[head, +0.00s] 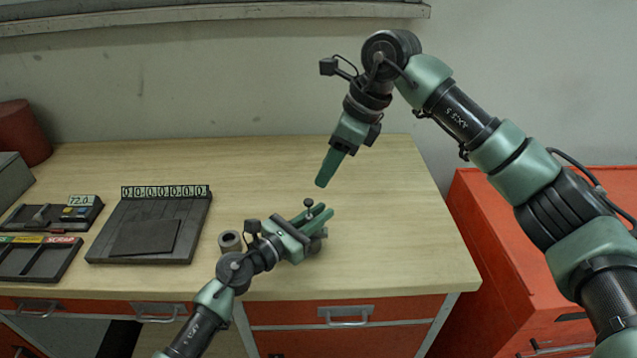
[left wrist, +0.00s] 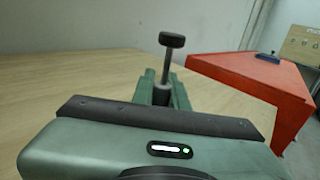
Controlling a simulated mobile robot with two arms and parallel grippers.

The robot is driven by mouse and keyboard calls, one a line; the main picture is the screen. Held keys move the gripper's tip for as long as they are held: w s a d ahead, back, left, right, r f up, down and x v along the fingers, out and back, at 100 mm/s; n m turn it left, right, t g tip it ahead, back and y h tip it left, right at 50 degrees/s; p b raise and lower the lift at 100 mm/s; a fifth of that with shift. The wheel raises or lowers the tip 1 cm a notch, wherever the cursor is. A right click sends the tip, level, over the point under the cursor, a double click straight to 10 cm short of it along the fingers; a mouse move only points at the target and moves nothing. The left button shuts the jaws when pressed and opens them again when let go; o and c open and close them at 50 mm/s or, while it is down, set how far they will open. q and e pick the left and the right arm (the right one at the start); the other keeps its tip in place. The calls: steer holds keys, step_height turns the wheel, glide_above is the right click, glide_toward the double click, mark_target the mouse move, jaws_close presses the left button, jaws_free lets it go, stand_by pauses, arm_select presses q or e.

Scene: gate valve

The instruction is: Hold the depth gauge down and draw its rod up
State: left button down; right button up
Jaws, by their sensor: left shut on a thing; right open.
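The depth gauge shows a dark round knob (head: 308,203) on top of a thin upright rod. In the left wrist view its knob (left wrist: 171,40) and rod (left wrist: 167,68) rise above a grey body (left wrist: 161,95) between green fingers. My left gripper (head: 321,215) is shut on the gauge's body, low over the front of the wooden table. Most of the body is hidden by the fingers; a grey part shows beneath them. My right gripper (head: 323,179) is open and empty, pointing down, above and slightly right of the knob in the head view and apart from it.
A grey hollow cylinder (head: 230,241) stands left of my left gripper. A black board (head: 195,225) with a digit strip and dark trays (head: 50,262) are at the left. An orange cabinet (head: 500,215) stands right of the table (head: 390,200).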

steer(key=v, duration=0.4)
steer(key=shift+r, duration=0.2)
arm_select(q)
steer(key=c, duration=1.3)
jaws_free()
